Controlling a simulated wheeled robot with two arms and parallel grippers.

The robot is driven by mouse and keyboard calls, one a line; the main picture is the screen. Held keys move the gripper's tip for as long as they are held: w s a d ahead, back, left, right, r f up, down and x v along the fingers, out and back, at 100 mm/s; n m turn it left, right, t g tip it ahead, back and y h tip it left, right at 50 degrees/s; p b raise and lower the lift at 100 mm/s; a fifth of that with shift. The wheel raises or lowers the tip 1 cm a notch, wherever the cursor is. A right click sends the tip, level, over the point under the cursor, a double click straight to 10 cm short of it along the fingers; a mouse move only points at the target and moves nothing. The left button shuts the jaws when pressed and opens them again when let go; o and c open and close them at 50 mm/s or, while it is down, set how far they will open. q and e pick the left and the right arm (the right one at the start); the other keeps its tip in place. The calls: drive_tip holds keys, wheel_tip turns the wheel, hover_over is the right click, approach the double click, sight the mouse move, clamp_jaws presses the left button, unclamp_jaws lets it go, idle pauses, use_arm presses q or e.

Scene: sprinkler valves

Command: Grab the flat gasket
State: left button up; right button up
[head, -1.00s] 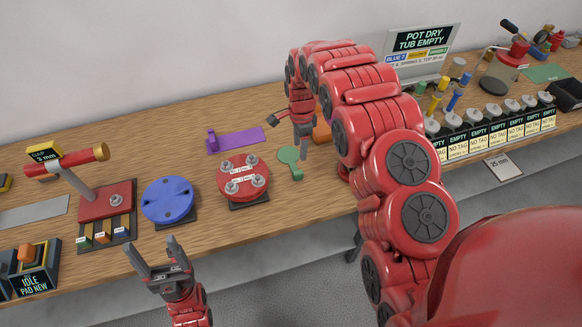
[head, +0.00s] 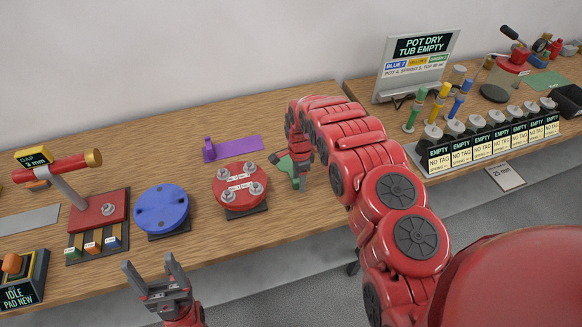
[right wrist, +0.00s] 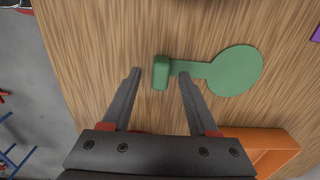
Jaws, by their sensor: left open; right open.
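The flat gasket looks to be the green flat piece (head: 284,165) on the bench, partly hidden by my right gripper in the head view. In the right wrist view it is a green disc (right wrist: 236,71) with a narrow stem and a raised block at its left end. My right gripper (right wrist: 160,74) is open, with the block between its fingertips in the picture; one finger overlaps the stem. I cannot tell the height gap or whether they touch. In the head view the right gripper (head: 299,184) points down. My left gripper (head: 150,262) is open and empty before the bench.
A red bolted disc (head: 240,187) and a blue disc (head: 161,208) stand to the left. A purple strip (head: 235,148) with an upright tab lies behind. A row of pots (head: 480,140) stands right.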

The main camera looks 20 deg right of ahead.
drive_tip(key=shift+f, duration=0.45)
clamp_jaws()
drive_tip(key=shift+r, duration=0.1)
